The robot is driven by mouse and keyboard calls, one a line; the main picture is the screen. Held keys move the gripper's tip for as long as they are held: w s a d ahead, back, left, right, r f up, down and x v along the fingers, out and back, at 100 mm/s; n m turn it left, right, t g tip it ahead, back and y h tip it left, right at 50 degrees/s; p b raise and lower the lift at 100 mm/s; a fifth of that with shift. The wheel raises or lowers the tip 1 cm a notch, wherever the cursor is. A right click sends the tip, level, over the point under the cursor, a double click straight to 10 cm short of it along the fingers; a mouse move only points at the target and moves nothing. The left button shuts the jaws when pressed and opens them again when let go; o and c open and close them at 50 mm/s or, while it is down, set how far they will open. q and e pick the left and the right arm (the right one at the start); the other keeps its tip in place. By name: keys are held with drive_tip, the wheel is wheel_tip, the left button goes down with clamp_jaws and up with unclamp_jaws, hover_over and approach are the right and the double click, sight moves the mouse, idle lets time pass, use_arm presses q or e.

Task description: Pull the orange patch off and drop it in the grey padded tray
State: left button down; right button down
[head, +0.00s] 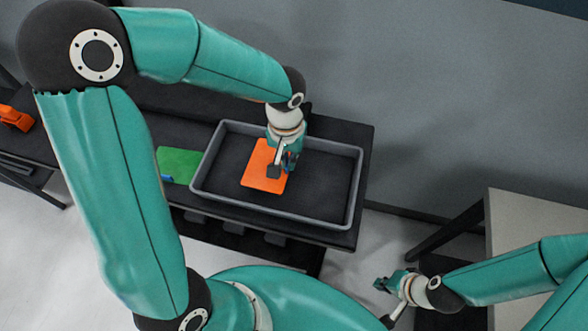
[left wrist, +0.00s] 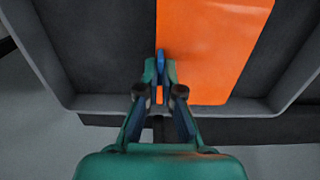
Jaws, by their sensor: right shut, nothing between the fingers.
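The orange patch (head: 262,169) is a flat sheet over the grey padded tray (head: 273,210), inside its rim as seen from the head. In the left wrist view the patch (left wrist: 215,50) spreads up and right from my left gripper (left wrist: 160,62). The fingertips of my left gripper (head: 276,171) are together at the patch's edge and appear to pinch it. The patch's height above the tray floor is hard to judge. My right gripper (head: 382,284) is shut and empty, low at the right, away from the tray.
A green panel (head: 178,163) with a small blue piece lies left of the tray on the dark table (head: 358,150). An orange object (head: 15,118) sits at far left. A pale table (head: 530,215) stands at right. The tray's right part is bare.

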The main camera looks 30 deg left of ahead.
use_arm(q)
drive_tip(key=c, duration=1.2)
unclamp_jaws()
drive_tip(key=shift+c, duration=0.2)
drive_tip(key=shift+r, duration=0.1)
wheel_tip(320, 180, up, 12)
drive_tip(key=shift+a, duration=0.1)
